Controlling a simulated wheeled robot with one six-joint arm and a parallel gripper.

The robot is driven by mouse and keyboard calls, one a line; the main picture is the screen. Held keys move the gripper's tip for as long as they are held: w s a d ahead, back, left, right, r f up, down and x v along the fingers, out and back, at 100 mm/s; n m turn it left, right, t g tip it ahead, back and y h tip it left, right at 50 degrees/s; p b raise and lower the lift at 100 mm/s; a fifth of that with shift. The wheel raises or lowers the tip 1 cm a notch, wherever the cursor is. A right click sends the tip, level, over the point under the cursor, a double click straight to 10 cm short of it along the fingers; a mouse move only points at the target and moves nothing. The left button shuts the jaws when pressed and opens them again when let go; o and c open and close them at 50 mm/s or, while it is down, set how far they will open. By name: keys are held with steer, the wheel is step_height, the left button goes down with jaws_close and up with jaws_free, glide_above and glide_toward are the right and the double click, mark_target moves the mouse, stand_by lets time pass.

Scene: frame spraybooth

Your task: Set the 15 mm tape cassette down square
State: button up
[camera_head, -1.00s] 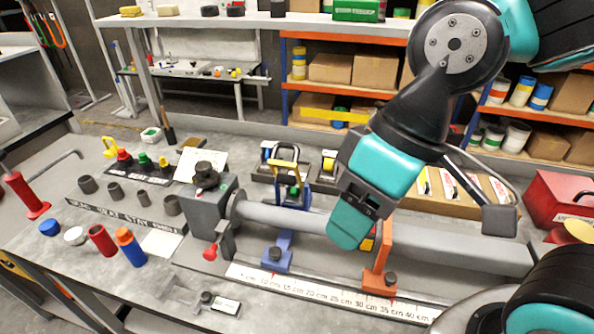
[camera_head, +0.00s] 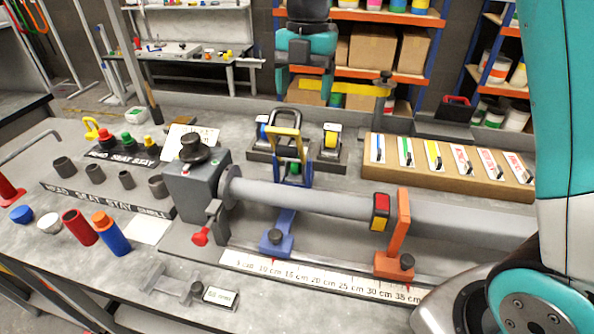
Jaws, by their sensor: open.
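No size mark is legible on any cassette, so I cannot tell which is the 15 mm one. A cassette with a yellow face (camera_head: 331,137) and a blue one (camera_head: 263,131) stand upright on dark bases behind the grey tube. A blue frame with a yellow handle (camera_head: 288,150) stands just in front of them. A small red and yellow block (camera_head: 380,212) is at the tube's front, beside the orange bracket (camera_head: 398,235).
The grey tube (camera_head: 310,198) runs across the bench from the grey headstock (camera_head: 197,185), above a centimetre scale (camera_head: 315,277). A blue bracket (camera_head: 279,235) stands under it. My own arm fills the right edge.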

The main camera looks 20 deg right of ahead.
mark_target(297, 161)
steer(key=shift+n, duration=0.6)
steer(key=f, duration=0.4)
steer(key=f+p, duration=0.1)
steer(key=f, duration=0.3)
steer(key=f+p, duration=0.1)
steer(key=f, duration=0.3)
steer(key=shift+a+f, duration=0.25)
steer(key=shift+f, duration=0.05)
steer(key=shift+a+f+p, duration=0.25)
steer(key=shift+f+p, duration=0.2)
steer(key=shift+f, duration=0.9)
steer(key=shift+a+f+p, duration=0.2)
steer(key=shift+f+p, duration=0.2)
steer(key=shift+f, duration=0.9)
steer(key=c, duration=1)
steer(key=shift+r, duration=0.1)
steer(key=shift+c, duration=0.2)
